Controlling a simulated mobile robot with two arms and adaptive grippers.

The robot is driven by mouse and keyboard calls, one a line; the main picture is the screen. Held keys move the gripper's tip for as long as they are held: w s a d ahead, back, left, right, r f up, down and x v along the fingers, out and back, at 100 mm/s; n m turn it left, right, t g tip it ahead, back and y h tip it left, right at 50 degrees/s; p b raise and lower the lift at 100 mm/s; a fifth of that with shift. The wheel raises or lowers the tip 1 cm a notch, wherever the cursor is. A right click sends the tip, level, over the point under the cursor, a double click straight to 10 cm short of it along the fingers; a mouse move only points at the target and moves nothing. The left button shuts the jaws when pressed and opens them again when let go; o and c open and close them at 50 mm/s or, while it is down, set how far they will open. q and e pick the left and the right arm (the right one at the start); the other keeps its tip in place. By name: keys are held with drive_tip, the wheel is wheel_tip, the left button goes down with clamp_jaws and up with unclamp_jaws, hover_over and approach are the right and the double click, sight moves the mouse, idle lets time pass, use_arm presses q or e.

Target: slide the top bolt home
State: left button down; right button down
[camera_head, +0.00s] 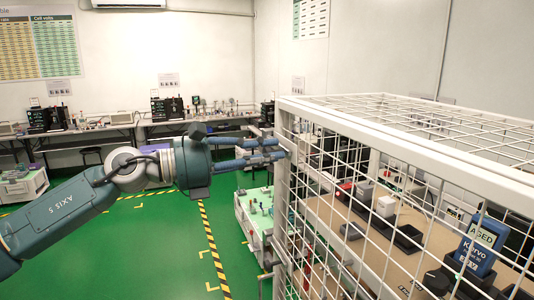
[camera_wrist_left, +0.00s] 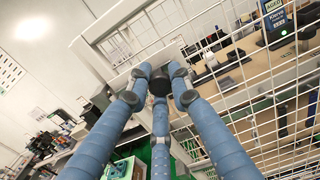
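The white wire-mesh cage (camera_head: 282,190) stands at the right, and its near corner post meets my fingertips. My left gripper (camera_head: 278,150) comes in from the left, with blue fingers level and pointing right at the upper part of the post. In the left wrist view, the fingers of my left gripper (camera_wrist_left: 159,78) surround a dark round knob (camera_wrist_left: 158,83), seemingly the top bolt's. Whether they press on it cannot be told. The bolt's rod and its receiver are hidden behind the fingers. My right gripper is in neither view.
Inside the cage a brown bench (camera_head: 345,228) carries dark handheld devices and a blue tester (camera_head: 476,246). A green-topped table (camera_head: 256,210) stands just left of the cage. Workbenches (camera_head: 150,128) line the back wall. Green floor (camera_head: 150,250) lies open at the left.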

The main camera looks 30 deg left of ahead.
use_arm(q)
drive_tip(key=shift+w+a+r, duration=0.1)
drive_tip(key=shift+w+a, duration=0.1)
drive_tip(key=w+a+p, duration=0.1)
drive_tip(key=w+a, duration=0.2)
drive_tip(key=shift+a, duration=0.25)
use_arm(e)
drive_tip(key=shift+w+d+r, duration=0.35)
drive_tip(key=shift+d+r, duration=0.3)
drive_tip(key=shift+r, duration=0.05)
use_arm(q)
drive_tip(key=c, duration=1.8)
unclamp_jaws()
drive_tip(key=shift+o, duration=1.2)
drive_tip(key=shift+w+a, duration=0.1)
drive_tip(key=shift+w, duration=0.15)
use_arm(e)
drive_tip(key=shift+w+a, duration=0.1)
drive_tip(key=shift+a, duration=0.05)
